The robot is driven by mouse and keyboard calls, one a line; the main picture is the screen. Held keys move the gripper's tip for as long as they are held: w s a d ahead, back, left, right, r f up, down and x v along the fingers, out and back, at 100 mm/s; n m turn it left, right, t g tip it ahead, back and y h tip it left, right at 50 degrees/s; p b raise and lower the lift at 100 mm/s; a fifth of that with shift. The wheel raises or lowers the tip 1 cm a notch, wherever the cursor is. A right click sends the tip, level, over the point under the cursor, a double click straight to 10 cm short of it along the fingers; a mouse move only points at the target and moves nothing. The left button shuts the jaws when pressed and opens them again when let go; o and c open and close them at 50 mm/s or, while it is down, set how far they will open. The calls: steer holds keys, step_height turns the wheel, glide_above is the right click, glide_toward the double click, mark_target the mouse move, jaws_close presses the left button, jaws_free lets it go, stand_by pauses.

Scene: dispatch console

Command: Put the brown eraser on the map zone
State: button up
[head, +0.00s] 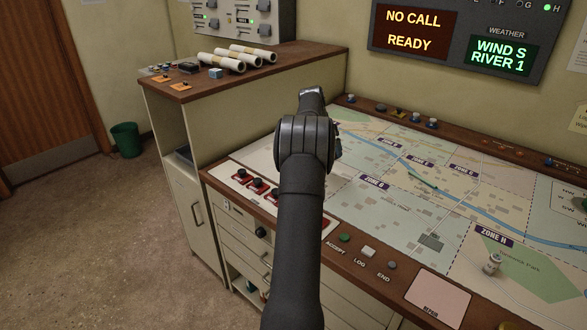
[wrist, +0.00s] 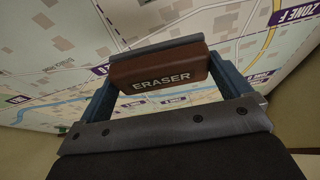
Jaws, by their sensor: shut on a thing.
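The brown eraser (wrist: 160,78), marked ERASER, is held across between the two fingers of my gripper (wrist: 165,66) in the wrist view. The gripper is shut on it. Behind it in the wrist view is the printed map (wrist: 200,22), with a ZONE F label at the upper right. In the head view the map (head: 400,215) lies across the console top, with several zone labels, a blue river and a green patch by ZONE H. My arm hides the gripper's fingers and the eraser there. How far the eraser is from the map I cannot tell.
Buttons (head: 368,252) line the console's front edge, beside a pink pad (head: 437,293). Rolled papers (head: 238,59) lie on the side cabinet. A display (head: 456,36) hangs behind. Much of the map is clear.

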steer(key=w+a+f, duration=0.2)
steer(key=a, duration=0.1)
steer(key=w+a+f, duration=0.2)
steer(key=a, duration=0.1)
steer(key=w+a+f, duration=0.2)
steer(key=a+f, duration=0.1)
steer(key=shift+w+a, duration=0.25)
steer(key=shift+w, duration=0.15)
steer(key=shift+f, duration=1.95)
steer(key=o, duration=0.6)
steer(key=shift+f, duration=0.15)
steer(key=shift+c, duration=0.2)
steer(key=shift+o, duration=0.3)
steer(key=shift+r, duration=0.25)
steer(key=v, duration=1.2)
steer(key=shift+d+f, duration=0.1)
steer(key=shift+d, duration=0.05)
